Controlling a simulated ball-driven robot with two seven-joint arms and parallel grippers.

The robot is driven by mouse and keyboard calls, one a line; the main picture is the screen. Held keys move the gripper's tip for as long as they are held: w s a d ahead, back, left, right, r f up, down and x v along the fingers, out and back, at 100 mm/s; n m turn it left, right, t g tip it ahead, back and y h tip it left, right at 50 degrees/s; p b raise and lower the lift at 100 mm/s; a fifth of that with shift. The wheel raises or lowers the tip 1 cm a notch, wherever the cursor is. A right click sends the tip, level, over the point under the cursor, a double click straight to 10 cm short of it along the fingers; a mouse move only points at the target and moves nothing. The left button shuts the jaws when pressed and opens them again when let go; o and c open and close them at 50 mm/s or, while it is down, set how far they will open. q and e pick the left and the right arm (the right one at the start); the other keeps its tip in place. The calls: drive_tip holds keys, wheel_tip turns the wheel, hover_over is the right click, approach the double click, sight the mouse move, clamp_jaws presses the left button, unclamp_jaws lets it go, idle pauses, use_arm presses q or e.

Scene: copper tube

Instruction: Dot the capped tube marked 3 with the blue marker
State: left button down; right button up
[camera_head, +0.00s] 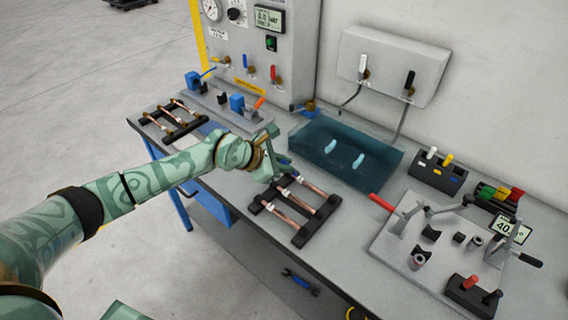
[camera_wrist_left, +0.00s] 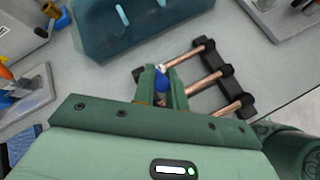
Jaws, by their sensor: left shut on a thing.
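My left gripper (camera_head: 279,169) is at the far left end of the near black rack (camera_head: 301,239). It is shut on a blue marker (camera_wrist_left: 161,82), which shows between the fingers in the left wrist view, with a pale end beyond it. No number on the tubes can be read. My right gripper is out of view.
Another black rack with copper tubes (camera_head: 172,118) lies at the left. A blue tray (camera_head: 330,172) with two pale pieces lies behind the gripper. A black holder (camera_head: 437,177) with white and yellow pens and a grey lever plate (camera_head: 420,250) stand at the right.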

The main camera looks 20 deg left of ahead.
use_arm(q)
drive_tip(key=shift+w+f, duration=0.15)
drive_tip(key=shift+f, duration=0.15)
idle(0.4)
idle(0.3)
drive_tip(key=shift+s+a+r+p, duration=0.1)
drive_tip(key=shift+s+r+p, duration=0.15)
drive_tip(key=shift+r+p, duration=0.35)
drive_tip(key=shift+s+a+r+p, duration=0.1)
drive_tip(key=shift+s+r+p, duration=0.15)
drive_tip(key=shift+r+p, duration=0.3)
drive_tip(key=r+p, duration=0.1)
drive_tip(key=s+r+p, duration=0.2)
drive_tip(key=shift+a+p, duration=0.25)
drive_tip(key=shift+p, duration=0.1)
drive_tip(key=shift+w, duration=0.1)
